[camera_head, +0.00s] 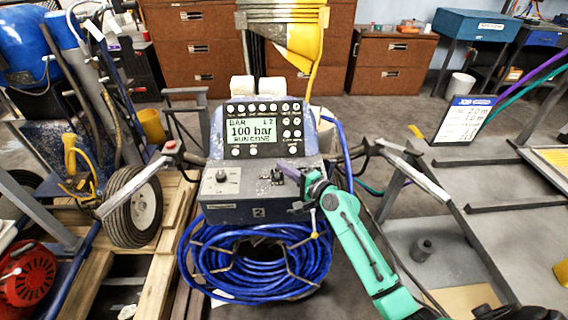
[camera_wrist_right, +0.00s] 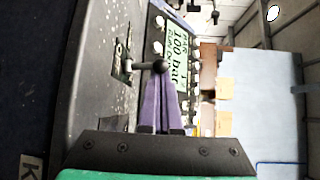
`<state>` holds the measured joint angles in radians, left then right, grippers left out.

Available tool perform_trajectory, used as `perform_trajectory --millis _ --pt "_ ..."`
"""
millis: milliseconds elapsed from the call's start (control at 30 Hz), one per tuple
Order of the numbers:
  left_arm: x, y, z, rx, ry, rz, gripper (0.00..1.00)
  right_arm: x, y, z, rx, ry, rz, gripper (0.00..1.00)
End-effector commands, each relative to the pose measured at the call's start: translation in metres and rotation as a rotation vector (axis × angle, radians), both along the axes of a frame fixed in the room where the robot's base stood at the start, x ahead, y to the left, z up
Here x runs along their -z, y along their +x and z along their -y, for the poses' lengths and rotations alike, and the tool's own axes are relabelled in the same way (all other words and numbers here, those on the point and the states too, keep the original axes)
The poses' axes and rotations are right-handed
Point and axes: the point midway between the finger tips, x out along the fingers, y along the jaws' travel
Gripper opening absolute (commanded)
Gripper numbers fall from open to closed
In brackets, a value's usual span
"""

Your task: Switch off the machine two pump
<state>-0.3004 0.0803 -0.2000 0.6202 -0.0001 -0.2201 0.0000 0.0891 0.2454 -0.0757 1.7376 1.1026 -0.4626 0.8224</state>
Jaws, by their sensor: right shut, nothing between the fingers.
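Machine two (camera_head: 258,211) stands in the middle of the head view with the number 2 on its front. Its display (camera_head: 252,131) reads 100 bar. The pump lever, a dark ball on a short stem (camera_head: 277,174), sits on the grey panel; it also shows in the right wrist view as a black ball (camera_wrist_right: 160,66) with its stem running left into a plate. My right gripper (camera_head: 286,168) reaches in from the right. Its purple fingers (camera_wrist_right: 164,92) are shut and empty, with tips right at the ball; whether they touch it I cannot tell. My left gripper is not in view.
A rotary knob (camera_head: 221,176) sits left on the same panel. Handlebars (camera_head: 425,178) spread to both sides. A coiled blue hose (camera_head: 255,262) hangs below the panel. A wheeled machine (camera_head: 135,205) stands close on the left.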

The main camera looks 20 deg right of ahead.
Motion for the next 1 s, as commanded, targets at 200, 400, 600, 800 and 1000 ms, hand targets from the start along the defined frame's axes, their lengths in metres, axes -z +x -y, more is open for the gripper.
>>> perform_trajectory --millis 200,400,600,800,1000 --pt "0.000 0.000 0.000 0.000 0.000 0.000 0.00 0.000 0.000 0.000 0.001 0.000 0.000 0.00" --pt "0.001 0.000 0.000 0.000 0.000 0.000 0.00 0.000 -0.016 0.008 0.001 -0.001 -0.001 0.00" --pt "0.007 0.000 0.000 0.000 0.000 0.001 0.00 -0.002 -0.059 0.028 0.000 -0.004 -0.003 0.00" --pt "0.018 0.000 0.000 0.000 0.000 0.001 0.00 -0.005 -0.102 0.049 0.000 -0.004 -0.003 0.00" --pt "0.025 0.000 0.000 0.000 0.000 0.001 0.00 -0.010 -0.128 0.062 0.000 -0.001 0.000 0.00"
